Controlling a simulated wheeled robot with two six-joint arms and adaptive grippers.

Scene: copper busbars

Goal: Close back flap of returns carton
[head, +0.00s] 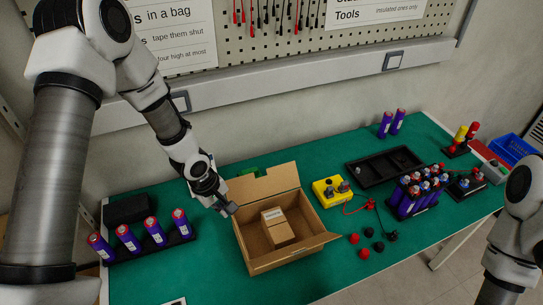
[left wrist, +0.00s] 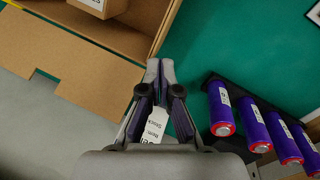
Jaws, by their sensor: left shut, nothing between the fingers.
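The returns carton (head: 243,240) stands open on the green bench, with a smaller brown box (head: 277,227) inside. Its back flap (head: 264,183) stands up and leans outward from the back edge. My left gripper (head: 231,208) is shut and empty, close to the carton's left back corner. In the left wrist view, the back flap (left wrist: 60,85) spreads across the left, and the shut fingertips (left wrist: 160,68) lie just beside the carton's edge; I cannot tell whether they touch it. My right arm shows at the right edge, but its gripper is out of view.
Purple cells (head: 155,231) stand in a black holder left of the carton. A yellow device (head: 331,191), red and black caps (head: 365,253), a black tray (head: 383,166) and more cells (head: 414,195) lie to the right.

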